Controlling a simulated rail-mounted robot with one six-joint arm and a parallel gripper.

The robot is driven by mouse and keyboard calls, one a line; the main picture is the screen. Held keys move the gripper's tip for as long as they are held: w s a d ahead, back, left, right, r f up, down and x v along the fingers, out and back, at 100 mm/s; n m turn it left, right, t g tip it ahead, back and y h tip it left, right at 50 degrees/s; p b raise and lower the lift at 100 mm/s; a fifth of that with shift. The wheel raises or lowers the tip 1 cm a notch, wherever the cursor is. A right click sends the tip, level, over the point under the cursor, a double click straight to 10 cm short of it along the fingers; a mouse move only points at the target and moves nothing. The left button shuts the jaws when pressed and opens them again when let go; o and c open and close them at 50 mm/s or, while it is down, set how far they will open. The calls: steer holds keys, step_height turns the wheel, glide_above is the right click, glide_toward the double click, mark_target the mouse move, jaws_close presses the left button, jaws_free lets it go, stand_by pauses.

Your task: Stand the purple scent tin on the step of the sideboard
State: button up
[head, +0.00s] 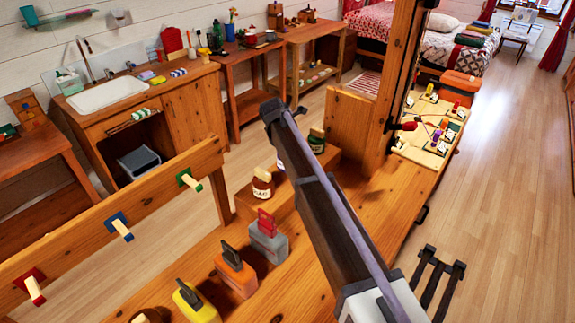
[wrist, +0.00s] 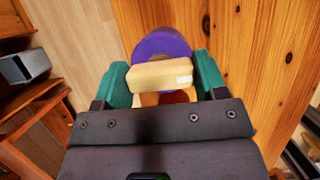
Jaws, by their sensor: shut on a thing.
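In the wrist view, my gripper (wrist: 161,76) has its teal fingers on either side of a cream block-like part of the purple scent tin (wrist: 164,44). The tin's round purple body shows beyond the fingers, with the wooden surface behind it. Whether it touches that surface cannot be told. In the head view my arm hides most of the gripper and tin. The sideboard (head: 310,285) has a raised wooden step (head: 285,203) at its back. A cream-labelled tin (head: 262,186) and a green tin (head: 317,141) stand on the step.
Grey (head: 268,243), orange (head: 235,273) and yellow (head: 195,303) containers stand on the sideboard, left of my arm. A rail with coloured pegs (head: 121,230) runs along the left. A wooden post (head: 400,70) rises at the far end, near a cluttered board (head: 435,125).

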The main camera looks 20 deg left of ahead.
step_height(320, 180, down, 4)
steer(key=b, duration=0.4)
steer(key=shift+r+p, duration=0.3)
steer(key=shift+r, duration=0.05)
steer(key=shift+c, duration=0.6)
steer(key=shift+f, duration=0.3)
steer(key=o, duration=1.6)
steer(key=shift+r, duration=0.1)
